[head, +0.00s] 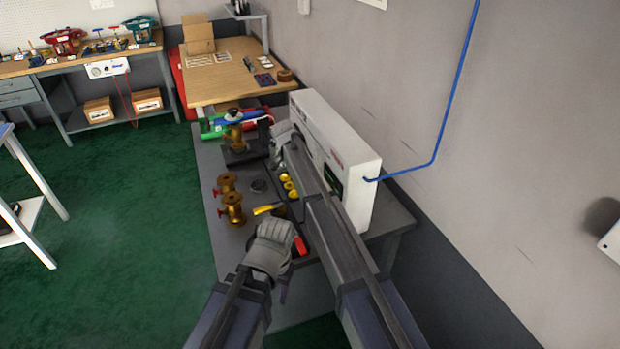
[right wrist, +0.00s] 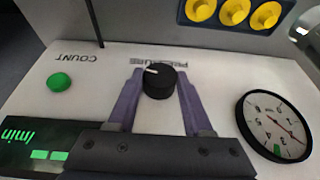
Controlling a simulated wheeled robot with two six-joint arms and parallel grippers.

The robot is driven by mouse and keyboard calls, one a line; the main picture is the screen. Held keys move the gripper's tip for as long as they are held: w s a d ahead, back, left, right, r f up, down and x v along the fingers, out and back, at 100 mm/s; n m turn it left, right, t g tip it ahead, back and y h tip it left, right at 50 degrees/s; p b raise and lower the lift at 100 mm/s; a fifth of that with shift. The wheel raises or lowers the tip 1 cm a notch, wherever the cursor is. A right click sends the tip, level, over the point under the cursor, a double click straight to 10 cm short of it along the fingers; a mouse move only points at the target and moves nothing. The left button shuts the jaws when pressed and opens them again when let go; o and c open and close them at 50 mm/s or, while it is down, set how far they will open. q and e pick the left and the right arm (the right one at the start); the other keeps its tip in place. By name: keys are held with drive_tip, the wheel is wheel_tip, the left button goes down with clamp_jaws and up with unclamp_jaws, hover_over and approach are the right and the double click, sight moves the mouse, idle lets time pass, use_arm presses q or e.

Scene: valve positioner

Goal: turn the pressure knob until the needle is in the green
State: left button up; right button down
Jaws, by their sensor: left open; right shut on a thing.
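The black pressure knob (right wrist: 158,82) is on the white panel in the right wrist view, its white mark toward the upper left. My right gripper (right wrist: 160,94) is shut on the knob, one purple finger on each side. The round gauge (right wrist: 272,126) is to the right of the knob. Its red needle points to the lower right, apart from the small green band at the dial's bottom edge. In the head view, my right arm covers the panel face of the white unit (head: 357,190). My left gripper (head: 278,236) is open near the bench's front.
The grey bench (head: 207,160) holds brass valve bodies (head: 232,208), a yellow part (head: 270,209) and a red part (head: 300,246) by my left gripper.

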drive_tip(key=shift+s, duration=0.15)
drive_tip(key=shift+s+d+f+t+y+b, duration=0.15)
drive_tip(key=shift+t+b, duration=0.1)
drive_tip(key=shift+t, duration=0.2)
drive_tip(key=shift+s+a+f+t+y+b, duration=0.1)
drive_tip(key=shift+s+t+y+b, duration=0.1)
drive_tip(key=shift+t, duration=0.25)
drive_tip(key=shift+s+d+f+m+t+b, duration=0.1)
drive_tip(key=shift+m+t+b, duration=0.3)
drive_tip(key=shift+t+b, duration=0.25)
drive_tip(key=t+b, duration=0.1)
drive_tip(key=b, duration=0.1)
drive_tip(key=m+t+y+b, duration=0.1)
drive_tip(key=t+b, duration=0.3)
drive_tip(key=shift+s+f+t+y, duration=0.15)
drive_tip(key=shift+f+t+y, duration=0.1)
drive_tip(key=shift+f+y, duration=0.1)
drive_tip(key=shift+m+t+b, duration=0.4)
drive_tip(key=shift+t+b, duration=0.3)
drive_tip(key=shift+b, duration=0.45)
drive_tip(key=shift+r+t+b, duration=0.2)
drive_tip(key=shift+t+b, duration=0.2)
drive_tip(key=shift+b, duration=0.05)
drive_tip(key=shift+c, duration=1.5)
unclamp_jaws()
drive_tip(key=shift+r, duration=0.1)
